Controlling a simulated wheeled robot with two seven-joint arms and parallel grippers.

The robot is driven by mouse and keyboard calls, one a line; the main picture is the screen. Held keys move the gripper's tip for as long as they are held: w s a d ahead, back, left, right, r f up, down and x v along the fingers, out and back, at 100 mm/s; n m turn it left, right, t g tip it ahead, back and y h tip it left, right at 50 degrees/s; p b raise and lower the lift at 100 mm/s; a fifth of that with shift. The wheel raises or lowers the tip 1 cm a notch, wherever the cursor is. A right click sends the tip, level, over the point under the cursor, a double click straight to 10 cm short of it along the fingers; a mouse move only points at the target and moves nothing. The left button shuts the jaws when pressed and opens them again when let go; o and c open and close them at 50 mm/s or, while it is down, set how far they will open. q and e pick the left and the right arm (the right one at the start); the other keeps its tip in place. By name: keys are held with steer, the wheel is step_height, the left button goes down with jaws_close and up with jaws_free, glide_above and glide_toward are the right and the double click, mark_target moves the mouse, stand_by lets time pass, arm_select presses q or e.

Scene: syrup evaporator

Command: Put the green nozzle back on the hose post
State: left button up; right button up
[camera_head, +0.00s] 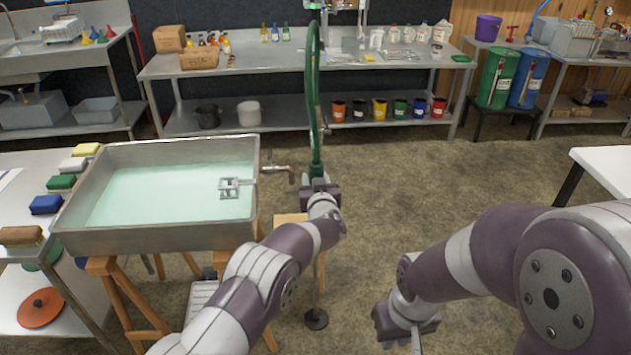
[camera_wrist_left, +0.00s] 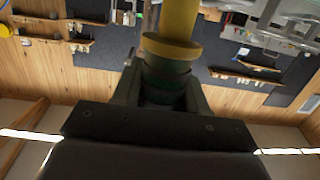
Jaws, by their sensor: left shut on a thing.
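My left gripper (camera_head: 319,188) is shut on the green nozzle (camera_head: 316,168) at the lower end of a green hose (camera_head: 311,85), right of the big metal pan. In the left wrist view the jaws (camera_wrist_left: 168,90) close around a dark green body with a yellow part (camera_wrist_left: 177,22) beyond it. A thin post (camera_head: 319,278) on a round dark foot (camera_head: 316,319) stands on the floor below my left arm; its upper part is hidden, and I cannot tell whether it is the hose post. My right gripper (camera_head: 405,325) is low at the front; its fingers are mostly out of sight.
A steel pan (camera_head: 160,238) of pale green liquid stands on wooden trestles, with a tap (camera_head: 275,169) at its right. Sponges and a brush lie on the left bench (camera_head: 22,277). A long shelf (camera_head: 280,67) with jars and pots spans the back. Floor at centre right is clear.

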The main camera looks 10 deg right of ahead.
arm_select(q)
steer(key=shift+f, duration=0.1)
steer(key=shift+f+b, duration=0.55)
steer(key=shift+f, duration=0.05)
steer(key=o, duration=1.2)
